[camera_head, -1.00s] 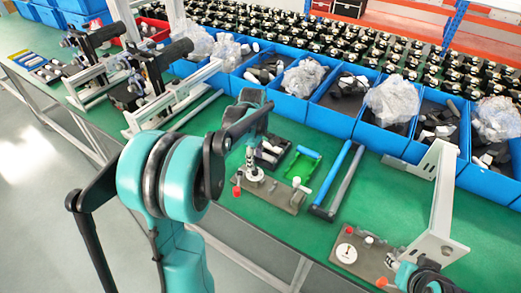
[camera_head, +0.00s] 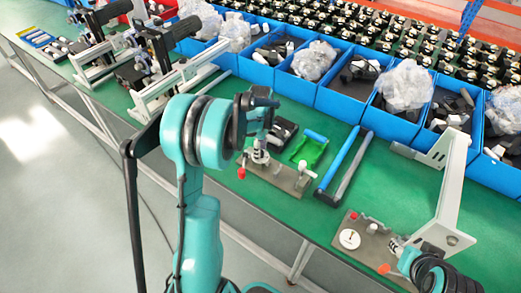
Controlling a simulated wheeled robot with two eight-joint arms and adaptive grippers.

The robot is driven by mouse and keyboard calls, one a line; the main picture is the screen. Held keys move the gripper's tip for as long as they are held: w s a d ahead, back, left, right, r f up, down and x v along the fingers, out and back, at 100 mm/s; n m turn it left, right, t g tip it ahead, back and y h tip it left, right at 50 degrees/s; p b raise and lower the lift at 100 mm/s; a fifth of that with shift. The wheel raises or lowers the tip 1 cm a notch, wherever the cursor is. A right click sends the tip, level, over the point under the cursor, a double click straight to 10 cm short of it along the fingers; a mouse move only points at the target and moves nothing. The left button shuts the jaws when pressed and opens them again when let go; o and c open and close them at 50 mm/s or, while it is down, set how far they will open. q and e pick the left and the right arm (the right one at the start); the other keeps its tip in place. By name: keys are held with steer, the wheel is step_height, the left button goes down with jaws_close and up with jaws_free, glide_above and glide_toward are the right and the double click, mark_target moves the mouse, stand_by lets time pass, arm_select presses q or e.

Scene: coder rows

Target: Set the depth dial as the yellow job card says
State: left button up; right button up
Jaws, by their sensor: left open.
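A white round dial with a dark mark (camera_head: 349,239) sits on a grey-brown fixture plate (camera_head: 345,256) at the lower right; I cannot read its setting. A second fixture plate (camera_head: 288,180) with a metal post (camera_head: 260,153) and a red knob (camera_head: 241,173) lies left of it. My left gripper (camera_head: 259,137) is open just above that post, partly hidden by its own arm; contact cannot be told. My right arm (camera_head: 410,262) enters at the bottom right beside the dial's plate; its fingers are not clear. I cannot pick out a yellow job card for sure; a small yellow-and-blue item (camera_head: 38,38) lies far left.
Blue bins (camera_head: 345,102) with parts and plastic bags line the back. A green holder (camera_head: 310,148) and a blue-and-grey U-shaped handle (camera_head: 343,170) lie between the fixtures. A white upright bracket (camera_head: 447,190) stands right.

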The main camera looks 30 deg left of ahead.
arm_select(q)
jaws_close()
steer(key=shift+m, duration=0.3)
steer(key=m, duration=0.4)
steer(key=shift+m, duration=0.3)
steer(key=m, duration=0.5)
steer(key=shift+b, duration=0.35)
steer(key=m, duration=0.6)
steer(key=shift+m, duration=0.4)
steer(key=m, duration=0.6)
steer(key=shift+m, duration=0.4)
